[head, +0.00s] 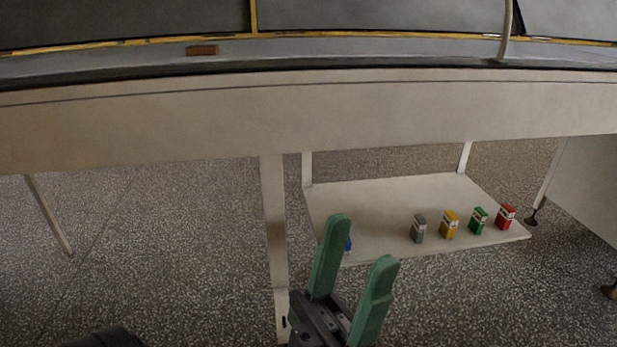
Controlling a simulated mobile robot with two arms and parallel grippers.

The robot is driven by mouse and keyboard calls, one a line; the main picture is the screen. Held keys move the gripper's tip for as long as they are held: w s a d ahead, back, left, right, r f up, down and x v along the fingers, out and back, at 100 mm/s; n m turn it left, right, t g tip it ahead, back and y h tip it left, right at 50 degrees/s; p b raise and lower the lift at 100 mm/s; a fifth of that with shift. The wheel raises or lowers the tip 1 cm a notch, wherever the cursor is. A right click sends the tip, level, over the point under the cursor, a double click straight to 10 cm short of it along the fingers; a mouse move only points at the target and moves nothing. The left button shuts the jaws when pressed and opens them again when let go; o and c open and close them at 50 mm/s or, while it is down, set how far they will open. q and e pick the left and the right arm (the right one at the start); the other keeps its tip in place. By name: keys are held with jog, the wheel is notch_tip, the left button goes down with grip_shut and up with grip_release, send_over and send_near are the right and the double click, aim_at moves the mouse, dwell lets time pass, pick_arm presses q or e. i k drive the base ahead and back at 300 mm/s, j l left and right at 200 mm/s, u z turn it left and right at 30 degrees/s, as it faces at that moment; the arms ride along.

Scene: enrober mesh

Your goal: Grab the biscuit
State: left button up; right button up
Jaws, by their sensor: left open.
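A small brown biscuit (202,50) lies on the grey conveyor surface at the upper left of the head view. It is a flat block close to the yellow edge strip. My left gripper (358,240) is open and empty, with two green fingers pointing up. It is low in the view, below the conveyor's front panel, right of and well apart from the biscuit. My right gripper is not in view.
The conveyor's beige front panel (400,108) spans the view between the gripper and the biscuit. Below it a white shelf (385,195) holds several small coloured boxes (449,225). A beige leg (274,215) stands left of the gripper. Speckled floor is open at left.

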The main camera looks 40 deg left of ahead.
aim_at(202, 50)
jog(key=u, duration=1.8)
